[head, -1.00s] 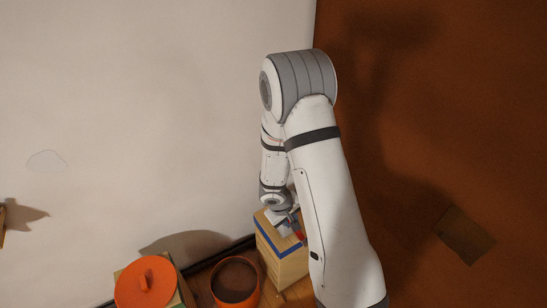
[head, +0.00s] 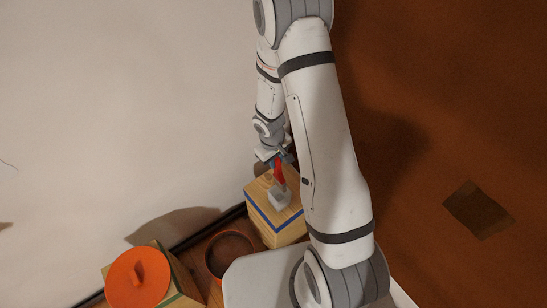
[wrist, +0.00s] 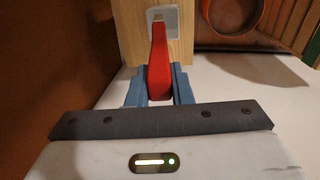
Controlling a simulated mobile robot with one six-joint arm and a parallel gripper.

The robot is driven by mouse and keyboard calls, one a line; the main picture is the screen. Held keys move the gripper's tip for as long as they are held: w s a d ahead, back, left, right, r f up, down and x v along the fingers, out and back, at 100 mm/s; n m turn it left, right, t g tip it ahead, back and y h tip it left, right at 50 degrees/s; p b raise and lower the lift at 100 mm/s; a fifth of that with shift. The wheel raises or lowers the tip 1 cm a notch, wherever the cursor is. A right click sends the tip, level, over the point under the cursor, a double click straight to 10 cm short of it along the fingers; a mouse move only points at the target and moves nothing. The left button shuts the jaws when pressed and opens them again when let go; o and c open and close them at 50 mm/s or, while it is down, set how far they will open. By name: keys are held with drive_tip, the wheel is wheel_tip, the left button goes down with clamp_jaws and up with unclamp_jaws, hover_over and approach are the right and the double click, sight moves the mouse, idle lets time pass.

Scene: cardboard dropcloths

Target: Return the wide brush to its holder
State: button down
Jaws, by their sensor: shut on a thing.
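My gripper (head: 273,158) is shut on the red handle (head: 280,174) of the wide brush, above a wooden box with a blue stripe (head: 262,219). The red handle (wrist: 159,65) stands between the blue fingers in the wrist view, my gripper (wrist: 159,88) closed around it. A pale grey block (head: 279,198) is at the handle's lower end, over the box top. In the wrist view, a pale square piece with a dark recess (wrist: 163,18) shows on the wood behind the handle. I cannot tell whether the brush touches it. The bristles are not clearly visible.
An orange round pot (head: 230,252) stands left of the box. A brown patch (head: 479,209) lies on the rust-coloured surface at right.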

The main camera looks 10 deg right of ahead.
sight(275, 179)
wheel_tip(275, 179, down, 12)
drive_tip(key=b, duration=1.1)
drive_tip(key=shift+s+f+b, duration=0.1)
drive_tip(key=shift+f+b, duration=0.05)
drive_tip(key=shift+b, duration=0.25)
drive_tip(key=c, duration=0.7)
unclamp_jaws()
drive_tip(key=r+p, duration=0.2)
drive_tip(key=r, duration=0.1)
drive_tip(key=r+p, duration=0.2)
drive_tip(key=r, duration=0.1)
drive_tip(key=r+p, duration=0.3)
drive_tip(key=shift+s+a, duration=0.15)
drive_tip(key=shift+a, duration=0.25)
